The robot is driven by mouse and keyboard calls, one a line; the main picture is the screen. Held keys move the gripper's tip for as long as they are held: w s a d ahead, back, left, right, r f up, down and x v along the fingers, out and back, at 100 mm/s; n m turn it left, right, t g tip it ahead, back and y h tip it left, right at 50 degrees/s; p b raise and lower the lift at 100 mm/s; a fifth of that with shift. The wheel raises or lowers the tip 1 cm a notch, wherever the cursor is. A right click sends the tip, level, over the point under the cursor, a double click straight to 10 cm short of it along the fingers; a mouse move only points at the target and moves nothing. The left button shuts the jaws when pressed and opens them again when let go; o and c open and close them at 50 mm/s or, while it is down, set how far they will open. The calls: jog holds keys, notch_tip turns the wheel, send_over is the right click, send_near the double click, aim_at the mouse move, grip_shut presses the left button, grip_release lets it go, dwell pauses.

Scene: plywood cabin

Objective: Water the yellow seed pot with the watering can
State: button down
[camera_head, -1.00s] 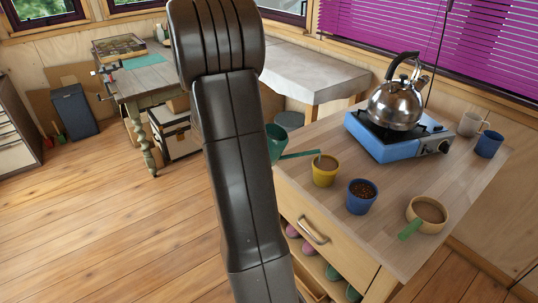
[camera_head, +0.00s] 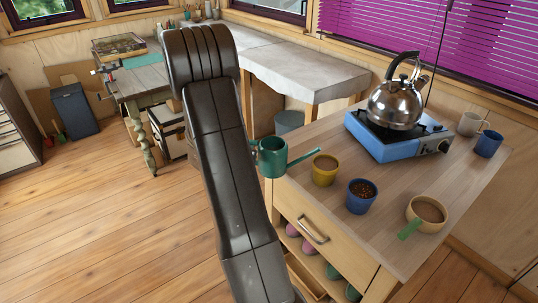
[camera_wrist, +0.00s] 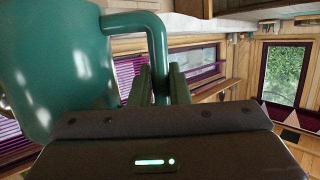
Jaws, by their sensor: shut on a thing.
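The green watering can (camera_head: 271,158) hangs at the left edge of the wooden counter, its long spout pointing right and slightly up. The spout tip is close to the far rim of the yellow pot (camera_head: 324,172) in the picture; whether it is over the pot I cannot tell. The yellow pot stands upright on the counter with brown contents. In the wrist view, my gripper (camera_wrist: 161,84) is shut on the handle of the watering can (camera_wrist: 60,65). In the head view my arm mostly hides the gripper. No water is visible.
A kettle (camera_head: 396,104) sits on a blue stove (camera_head: 390,143) behind. Two mugs stand at the far right. The counter (camera_head: 320,233) has a drawer.

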jog(key=shift+r, duration=0.1)
jog(key=shift+r+p, duration=1.65)
jog(key=shift+r, duration=0.4)
jog(key=shift+f, duration=0.1)
